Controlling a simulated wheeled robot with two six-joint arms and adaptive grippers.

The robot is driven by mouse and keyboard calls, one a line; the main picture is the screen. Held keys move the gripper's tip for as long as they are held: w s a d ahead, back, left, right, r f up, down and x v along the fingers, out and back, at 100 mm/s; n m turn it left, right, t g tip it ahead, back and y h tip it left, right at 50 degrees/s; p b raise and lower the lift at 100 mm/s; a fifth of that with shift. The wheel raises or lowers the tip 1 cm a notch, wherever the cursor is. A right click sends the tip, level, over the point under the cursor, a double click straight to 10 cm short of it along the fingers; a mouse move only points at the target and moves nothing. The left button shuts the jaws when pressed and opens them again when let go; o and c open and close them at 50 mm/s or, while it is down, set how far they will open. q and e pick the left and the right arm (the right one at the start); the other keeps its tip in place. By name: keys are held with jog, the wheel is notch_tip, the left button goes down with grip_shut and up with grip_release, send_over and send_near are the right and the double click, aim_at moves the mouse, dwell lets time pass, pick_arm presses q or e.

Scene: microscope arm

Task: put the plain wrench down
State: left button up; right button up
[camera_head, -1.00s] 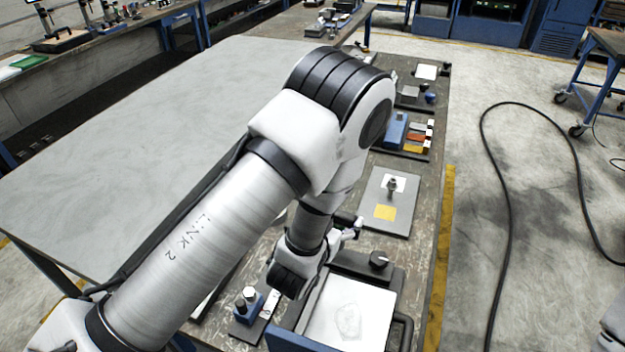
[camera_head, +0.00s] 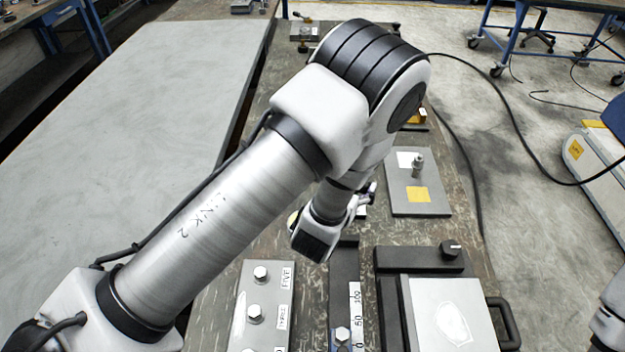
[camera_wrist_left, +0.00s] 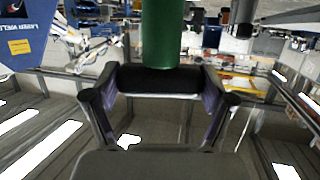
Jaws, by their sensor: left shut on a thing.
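My left gripper (camera_wrist_left: 160,82) is shut on a green cylinder with a black section below it, in the left wrist view. I take this to be the plain wrench (camera_wrist_left: 162,35); its upper end runs out of the picture and no jaw end shows. In the head view my left arm comes in from the left, and its wrist hangs over the workbench (camera_head: 300,110). The gripper there is mostly hidden behind my arm, and the wrench cannot be made out.
A light plate with several bolts (camera_head: 256,312) lies at front. Beside it is a dark strip with a number scale (camera_head: 343,290), then a black-framed box with a white top (camera_head: 450,315). A grey plate with a post and yellow square (camera_head: 418,194) lies beyond. The left table (camera_head: 130,110) is bare.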

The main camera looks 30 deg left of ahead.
pick_arm(q)
jog(key=shift+w+a+f+b, duration=0.15)
jog(key=shift+f+b, duration=0.35)
jog(key=shift+b, duration=0.3)
jog(key=shift+w+a+r+b, duration=0.1)
jog(key=shift+a+r+b, duration=0.15)
jog(key=shift+a, duration=0.3)
jog(key=shift+a+r+b, duration=0.1)
jog(key=shift+a+r, duration=0.15)
jog(key=shift+a, duration=0.3)
jog(key=w+a+f+b, duration=0.1)
jog(key=w+a+f, duration=0.1)
jog(key=a, duration=0.3)
jog(key=w+a+f+b, duration=0.1)
jog(key=w+a+f, duration=0.1)
jog(key=a, duration=0.3)
jog(key=shift+w+f, duration=0.3)
jog(key=shift+w, duration=0.15)
pick_arm(e)
notch_tip(320, 180, down, 6)
jog(key=shift+s+d+r, duration=0.1)
pick_arm(q)
jog(key=shift+s+f, duration=0.1)
jog(key=o, duration=1.6)
jog(key=shift+c, duration=0.2)
pick_arm(e)
jog(key=shift+f, duration=0.2)
